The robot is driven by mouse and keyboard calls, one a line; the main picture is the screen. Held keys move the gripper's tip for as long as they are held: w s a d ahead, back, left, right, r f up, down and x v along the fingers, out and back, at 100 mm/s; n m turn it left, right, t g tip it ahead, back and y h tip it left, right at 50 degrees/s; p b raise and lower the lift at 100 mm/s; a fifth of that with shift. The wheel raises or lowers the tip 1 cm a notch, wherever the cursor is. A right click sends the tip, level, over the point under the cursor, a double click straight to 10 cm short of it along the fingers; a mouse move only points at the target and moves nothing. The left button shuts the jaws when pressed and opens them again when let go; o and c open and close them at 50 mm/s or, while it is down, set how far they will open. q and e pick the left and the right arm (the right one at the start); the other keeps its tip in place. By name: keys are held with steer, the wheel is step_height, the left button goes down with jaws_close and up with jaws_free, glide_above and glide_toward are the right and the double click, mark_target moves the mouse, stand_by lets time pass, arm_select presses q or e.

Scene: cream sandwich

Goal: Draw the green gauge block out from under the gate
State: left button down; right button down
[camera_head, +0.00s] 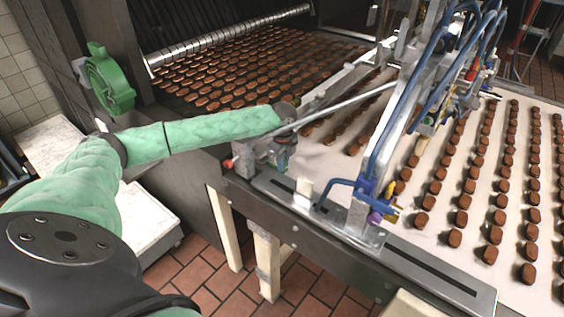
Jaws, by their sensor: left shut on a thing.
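My left arm, in a green sleeve, reaches in from the left to the near edge of the conveyor. My left gripper (281,157) points down beside the near end of a long metal bar, which looks like the gate (345,104). The gripper is small and partly lost among metal fittings. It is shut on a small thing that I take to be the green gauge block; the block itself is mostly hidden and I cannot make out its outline. Whether it is still under the gate cannot be told. My right gripper is not in view.
Rows of brown biscuits (490,235) lie on the pale belt (430,150), with more on the dark section behind. A metal gantry with blue hoses (400,130) stands close to the right. A slotted metal rail (430,268) runs along the near edge. A green handwheel (108,80) is at the left.

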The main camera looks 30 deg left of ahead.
arm_select(q)
steer(key=shift+s+d+p, duration=0.15)
steer(key=shift+d+p, duration=0.75)
steer(key=shift+d, duration=0.8)
steer(key=shift+s+d+p, duration=0.1)
steer(key=shift+d+p, duration=0.8)
steer(key=shift+d, duration=0.75)
steer(key=shift+r, duration=0.1)
step_height(320, 180, up, 7)
steer(key=d+p, duration=0.2)
steer(key=p, duration=0.4)
steer(key=shift+p, duration=0.3)
steer(key=shift+s, duration=0.1)
steer(key=shift+s+a+r+p, duration=0.15)
steer(key=shift+s+p, duration=0.1)
steer(key=shift+s, duration=0.5)
steer(key=shift+s+r+p, duration=0.1)
steer(key=shift+s+p, duration=0.15)
steer(key=shift+s, duration=0.75)
steer(key=s+a+r, duration=0.1)
steer(key=s+r, duration=0.1)
steer(key=s, duration=1)
steer(key=shift+s+r, duration=0.2)
steer(key=shift+s, duration=0.05)
